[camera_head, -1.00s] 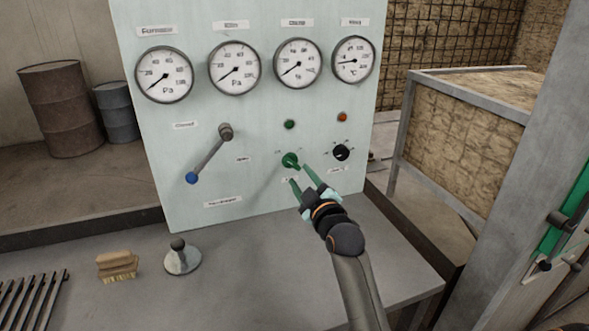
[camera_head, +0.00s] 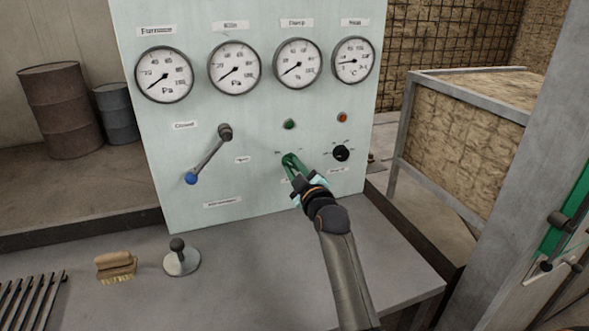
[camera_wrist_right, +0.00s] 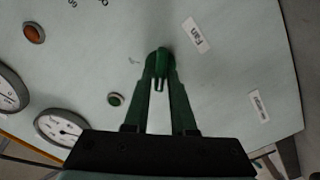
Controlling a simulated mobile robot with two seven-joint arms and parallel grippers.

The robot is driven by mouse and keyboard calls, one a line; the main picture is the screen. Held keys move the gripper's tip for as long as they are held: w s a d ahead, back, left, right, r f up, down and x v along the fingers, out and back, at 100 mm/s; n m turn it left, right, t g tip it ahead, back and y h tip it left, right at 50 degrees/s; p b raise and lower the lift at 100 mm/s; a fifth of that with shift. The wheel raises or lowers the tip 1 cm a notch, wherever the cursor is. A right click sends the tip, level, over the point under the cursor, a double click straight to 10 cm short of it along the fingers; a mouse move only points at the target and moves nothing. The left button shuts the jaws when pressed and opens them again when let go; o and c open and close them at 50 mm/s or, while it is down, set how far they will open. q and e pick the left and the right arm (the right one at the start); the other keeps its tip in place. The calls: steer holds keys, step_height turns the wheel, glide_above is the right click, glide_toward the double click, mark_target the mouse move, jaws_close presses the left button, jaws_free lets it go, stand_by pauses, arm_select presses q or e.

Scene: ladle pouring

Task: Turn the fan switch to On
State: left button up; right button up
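The fan switch is a green rotary knob (camera_wrist_right: 160,54) on the pale panel, beside a label reading "Fan" (camera_wrist_right: 196,36) in the right wrist view. In the head view the knob (camera_head: 289,158) is largely covered by my right gripper (camera_head: 291,164). The right gripper's green fingers also show in the wrist view (camera_wrist_right: 159,75), one on each side of the knob, closed in against it. The knob's exact pointing angle is hard to read behind the fingers. My left gripper is not in view.
A black knob (camera_head: 341,153) sits right of the switch, with green (camera_head: 289,124) and orange (camera_head: 342,117) lamps above. A blue-tipped lever (camera_head: 208,158) is at left. A brush (camera_head: 117,266) and a knobbed disc (camera_head: 181,262) lie on the grey table (camera_head: 235,285).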

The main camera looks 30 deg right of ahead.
jaws_close()
stand_by(0.3)
